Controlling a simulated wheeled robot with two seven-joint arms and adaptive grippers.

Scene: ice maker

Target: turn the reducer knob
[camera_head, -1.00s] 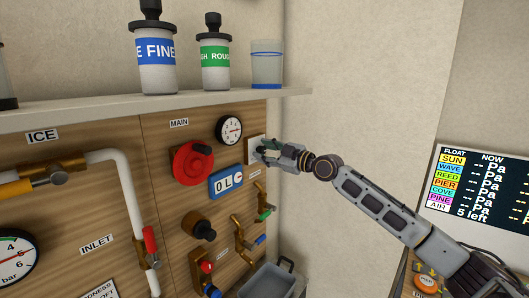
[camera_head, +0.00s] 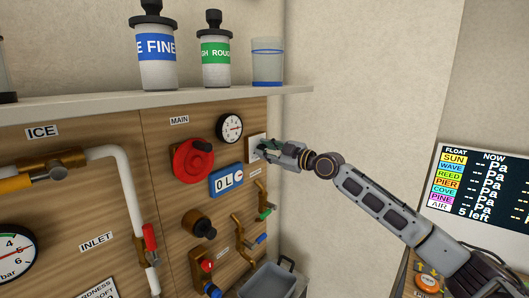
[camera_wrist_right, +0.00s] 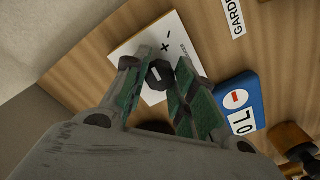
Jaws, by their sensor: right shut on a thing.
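The reducer knob (camera_wrist_right: 160,75) is a small dark knob on a white plate (camera_wrist_right: 190,48) marked with plus and minus signs, on the wooden panel. My right gripper (camera_wrist_right: 163,82) is shut on the knob, with one green-padded finger on each side of it. In the head view the right gripper (camera_head: 268,149) is at the panel's right edge, covering the knob and most of its white plate (camera_head: 254,141). My left gripper is not in view.
The blue-framed counter (camera_head: 226,180) is just below left of the gripper, with the red valve wheel (camera_head: 192,160) and a gauge (camera_head: 229,127) nearby. A shelf (camera_head: 200,96) with bottles overhangs. A wall stands close on the right.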

